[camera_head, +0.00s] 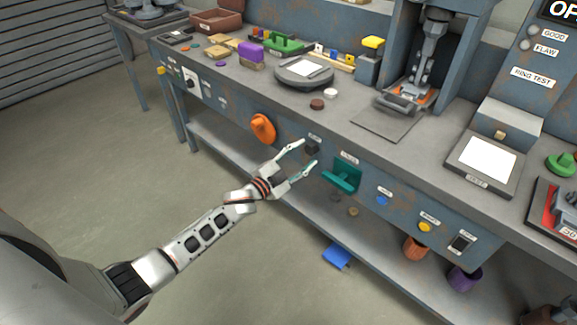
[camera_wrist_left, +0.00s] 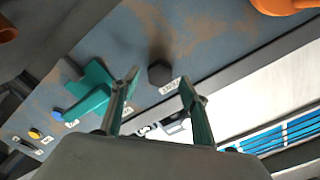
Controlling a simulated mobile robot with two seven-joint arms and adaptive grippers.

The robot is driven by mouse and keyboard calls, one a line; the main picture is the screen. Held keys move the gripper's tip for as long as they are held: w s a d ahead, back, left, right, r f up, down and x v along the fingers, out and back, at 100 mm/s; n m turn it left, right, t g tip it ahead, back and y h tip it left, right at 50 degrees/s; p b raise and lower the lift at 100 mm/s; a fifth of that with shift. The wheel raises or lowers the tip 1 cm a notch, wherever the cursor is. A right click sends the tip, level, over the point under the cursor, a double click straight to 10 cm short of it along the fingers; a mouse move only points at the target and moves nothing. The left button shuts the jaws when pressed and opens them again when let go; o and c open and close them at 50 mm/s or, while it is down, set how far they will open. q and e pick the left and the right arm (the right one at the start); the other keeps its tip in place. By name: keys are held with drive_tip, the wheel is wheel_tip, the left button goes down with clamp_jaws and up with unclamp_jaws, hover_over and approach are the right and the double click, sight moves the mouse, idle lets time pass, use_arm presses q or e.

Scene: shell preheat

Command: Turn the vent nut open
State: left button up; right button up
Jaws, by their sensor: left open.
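The vent nut, a small dark hexagonal nut (camera_head: 313,147), is on the bench's blue-grey front panel, between the orange knob and the green handle. In the left wrist view the nut (camera_wrist_left: 160,73) appears between my fingertips, with a small label beside it. My left gripper (camera_head: 307,153) is open and empty in front of the panel, its two fingers pointing at the nut. The fingers look apart from the nut; the exact gap cannot be told. My right gripper is not in view.
A green handle (camera_head: 343,175) projects from the panel close to the right of my gripper. An orange knob (camera_head: 263,128) is to the left. Blue (camera_head: 382,200) and yellow (camera_head: 425,227) buttons are farther right. A lower shelf (camera_head: 300,200) runs beneath; the floor at left is clear.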

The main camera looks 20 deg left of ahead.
use_arm(q)
drive_tip(key=v, duration=1)
drive_tip(key=shift+s, duration=0.1)
drive_tip(key=s+d+f+n+g+y+p, duration=0.1)
drive_tip(key=s+d+f+n+g+p, duration=0.1)
drive_tip(key=s, duration=0.8)
drive_tip(key=s+d+f+n+g+y+p, duration=0.1)
drive_tip(key=s+d+f+n+g+p, duration=0.1)
drive_tip(key=s, duration=0.9)
drive_tip(key=s+d+f+n+g+y+p, duration=0.1)
drive_tip(key=s+f+n+p, duration=0.3)
drive_tip(key=s, duration=0.7)
drive_tip(key=shift+d+n+g+y+p, duration=0.35)
drive_tip(key=shift+d+n+g, duration=0.15)
drive_tip(key=shift+d+g, duration=0.35)
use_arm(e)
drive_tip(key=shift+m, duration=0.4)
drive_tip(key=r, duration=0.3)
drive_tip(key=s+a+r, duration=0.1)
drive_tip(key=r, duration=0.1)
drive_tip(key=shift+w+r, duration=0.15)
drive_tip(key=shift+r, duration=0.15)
